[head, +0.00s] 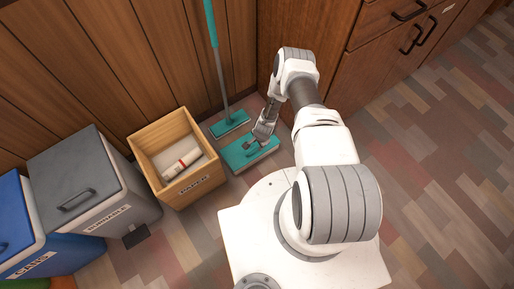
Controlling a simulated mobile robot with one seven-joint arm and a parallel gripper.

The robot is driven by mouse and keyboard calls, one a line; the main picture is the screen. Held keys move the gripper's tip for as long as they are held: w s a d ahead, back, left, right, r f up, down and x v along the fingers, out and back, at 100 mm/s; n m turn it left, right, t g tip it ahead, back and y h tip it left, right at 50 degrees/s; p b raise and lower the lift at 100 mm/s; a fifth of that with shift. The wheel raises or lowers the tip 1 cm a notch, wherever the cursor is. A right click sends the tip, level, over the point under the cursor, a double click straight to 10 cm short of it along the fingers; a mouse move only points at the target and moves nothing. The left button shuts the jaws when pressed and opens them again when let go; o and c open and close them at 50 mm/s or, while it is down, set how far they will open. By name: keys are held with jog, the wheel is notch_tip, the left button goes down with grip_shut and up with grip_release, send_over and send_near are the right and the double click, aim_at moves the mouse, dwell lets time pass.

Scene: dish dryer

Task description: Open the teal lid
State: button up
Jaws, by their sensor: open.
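A flat teal panel (236,158) with a thin pale front edge lies low on the floor, right of the wooden box. It is the only lid-like teal thing in view, and it looks level and closed. A small dark grey part sits on its top, possibly a handle, but it merges with my gripper. My gripper (257,144) points down over the panel, with its fingers open near the middle of the top. My wrist and fingers hide part of the panel. I cannot tell whether the fingers touch it.
A mop with a teal head (230,124) stands behind the panel against the wood wall. Left are an open wooden box (196,190) holding white paper, a grey lidded bin (75,172) and a blue bin (22,215). A wooden cabinet (375,60) stands behind my arm. Floor is clear at right.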

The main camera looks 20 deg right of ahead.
aim_at(257, 147)
jog(key=shift+w+a+f+b, duration=0.15)
jog(key=shift+f+b, duration=0.15)
jog(key=shift+f, duration=0.55)
jog(key=shift+w+d+f+b, duration=0.15)
jog(key=shift+f+b, duration=0.1)
jog(key=shift+f, duration=0.55)
jog(key=shift+a, duration=0.1)
grip_shut()
